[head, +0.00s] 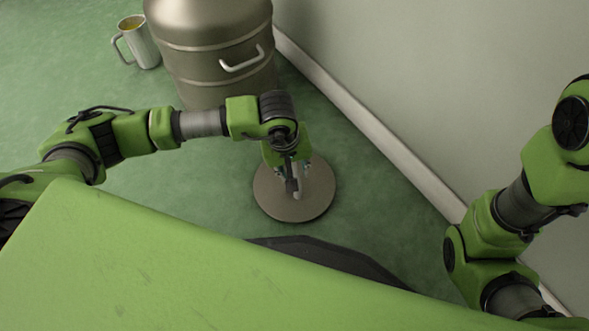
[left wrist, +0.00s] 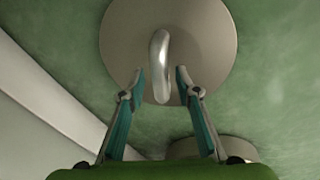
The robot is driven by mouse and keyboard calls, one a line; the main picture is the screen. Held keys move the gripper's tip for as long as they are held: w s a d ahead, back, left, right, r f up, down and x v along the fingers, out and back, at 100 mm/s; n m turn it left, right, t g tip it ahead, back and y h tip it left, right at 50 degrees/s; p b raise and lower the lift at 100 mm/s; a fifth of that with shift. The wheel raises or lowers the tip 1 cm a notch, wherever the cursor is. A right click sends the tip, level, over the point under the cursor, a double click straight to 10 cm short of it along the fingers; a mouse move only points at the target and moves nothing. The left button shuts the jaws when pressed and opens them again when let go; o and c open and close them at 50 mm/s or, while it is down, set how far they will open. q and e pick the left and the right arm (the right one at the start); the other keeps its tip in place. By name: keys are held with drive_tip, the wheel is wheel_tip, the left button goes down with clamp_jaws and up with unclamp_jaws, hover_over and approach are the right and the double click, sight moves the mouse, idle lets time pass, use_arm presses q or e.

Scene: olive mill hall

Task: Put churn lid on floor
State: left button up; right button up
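The churn lid (head: 268,203) is a round grey-beige disc that appears to lie flat on the green floor beside the wall. In the left wrist view the lid (left wrist: 215,40) shows its upright curved metal handle (left wrist: 160,65). My left gripper (head: 294,182) points down over the lid. In the left wrist view its two fingers (left wrist: 161,78) are apart, one on each side of the handle, with a gap showing on both sides. My right arm is at the right edge of the head view, and its gripper is out of frame.
A large metal churn (head: 210,60) with a side handle stands behind the lid, near the wall. A metal mug (head: 143,48) with yellowish contents stands left of the churn. The wall's white skirting (head: 385,165) runs to the right of the lid. Floor left of the lid is clear.

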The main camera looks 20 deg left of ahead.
use_arm(q)
wheel_tip(320, 180, up, 10)
drive_tip(key=s+p, duration=0.1)
drive_tip(key=p, duration=0.6)
drive_tip(key=shift+s+a+r, duration=0.25)
drive_tip(key=shift+s+a, duration=0.05)
drive_tip(key=shift+a, duration=0.1)
